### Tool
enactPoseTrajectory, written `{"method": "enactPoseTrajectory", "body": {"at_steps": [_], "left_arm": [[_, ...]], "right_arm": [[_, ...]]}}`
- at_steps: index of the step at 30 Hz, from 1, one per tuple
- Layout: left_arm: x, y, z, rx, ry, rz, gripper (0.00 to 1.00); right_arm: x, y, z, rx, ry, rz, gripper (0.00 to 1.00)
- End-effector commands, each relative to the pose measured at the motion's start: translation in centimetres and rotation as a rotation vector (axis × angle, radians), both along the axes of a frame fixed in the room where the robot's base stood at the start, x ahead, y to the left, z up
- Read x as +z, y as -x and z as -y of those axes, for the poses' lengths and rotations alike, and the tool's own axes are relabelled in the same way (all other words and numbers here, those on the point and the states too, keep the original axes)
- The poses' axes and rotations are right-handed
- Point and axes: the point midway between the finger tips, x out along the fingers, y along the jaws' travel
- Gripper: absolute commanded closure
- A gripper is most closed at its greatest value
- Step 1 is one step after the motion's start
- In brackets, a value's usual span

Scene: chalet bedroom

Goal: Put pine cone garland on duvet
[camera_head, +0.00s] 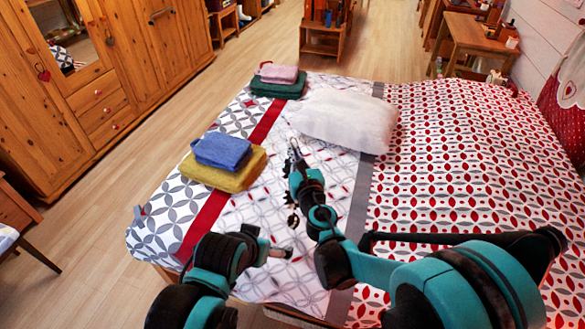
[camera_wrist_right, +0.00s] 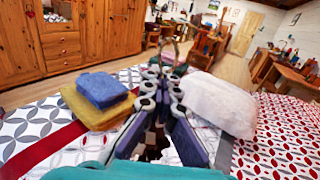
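The duvet (camera_head: 445,150) covers the bed, with red-and-white ovals at the right and grey-and-white circles at the left; it also shows in the wrist view (camera_wrist_right: 270,150). My right gripper (camera_head: 294,150) reaches over the middle of the bed, just short of the white pillow. In the wrist view its fingers (camera_wrist_right: 164,75) are close together. A thin brown loop, which looks like part of the pine cone garland (camera_wrist_right: 176,48), rises at the fingertips. Small dark brown pieces (camera_head: 292,219) show beside the right wrist. My left gripper (camera_head: 285,252) is over the near bed; its fingers are unclear.
A white pillow (camera_head: 347,120) lies beyond the right gripper. A blue folded towel (camera_head: 222,151) sits on a yellow one (camera_head: 226,174) at the left. Pink (camera_head: 279,73) and green (camera_head: 278,87) folded cloths lie at the far corner. A wooden wardrobe (camera_head: 150,50) stands across open floor.

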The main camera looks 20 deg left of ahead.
Motion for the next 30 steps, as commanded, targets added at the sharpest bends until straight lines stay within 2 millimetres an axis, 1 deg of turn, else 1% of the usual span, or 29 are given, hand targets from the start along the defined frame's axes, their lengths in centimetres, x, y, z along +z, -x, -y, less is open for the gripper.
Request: {"method": "enactPoseTrajectory", "body": {"at_steps": [1, 5, 9, 12, 19, 23, 24, 26, 27, 30], "left_arm": [[-0.2, 0.0, 0.0, 0.000, 0.000, 0.000, 0.00], [-0.6, 0.0, 0.0, 0.000, 0.000, 0.000, 0.00], [-2.0, 0.0, 0.0, 0.000, 0.000, 0.000, 0.00], [-2.7, 0.0, 0.0, 0.000, 0.000, 0.000, 0.00], [-2.4, 0.0, 0.0, 0.000, 0.000, 0.000, 0.00], [-2.4, 0.0, 0.0, 0.000, 0.000, 0.000, 0.00], [-2.4, 0.0, 0.0, 0.000, 0.000, 0.000, 0.00], [-2.4, 0.0, 0.0, 0.000, 0.000, 0.000, 0.00], [-2.4, 0.0, 0.0, 0.000, 0.000, 0.000, 0.00], [-2.4, 0.0, 0.0, 0.000, 0.000, 0.000, 0.00]], "right_arm": [[-0.3, -0.1, -0.4, 0.001, 0.000, 0.000, 1.00], [-1.0, -0.1, -0.6, 0.000, 0.000, 0.000, 1.00], [-3.2, -0.1, -0.6, 0.000, 0.000, 0.000, 1.00], [-4.4, -0.1, -0.5, 0.000, 0.000, 0.000, 1.00], [-4.3, -0.1, -0.5, 0.000, 0.000, 0.000, 1.00], [-4.5, -0.1, -0.5, 0.000, 0.000, 0.000, 1.00], [-4.6, -0.1, -0.5, 0.000, 0.000, 0.000, 0.96], [-4.6, -0.1, -0.5, 0.000, 0.000, 0.000, 0.80], [-4.6, -0.1, -0.5, 0.000, 0.000, 0.000, 0.74], [-4.6, -0.1, -0.5, 0.000, 0.000, 0.000, 0.74]]}}
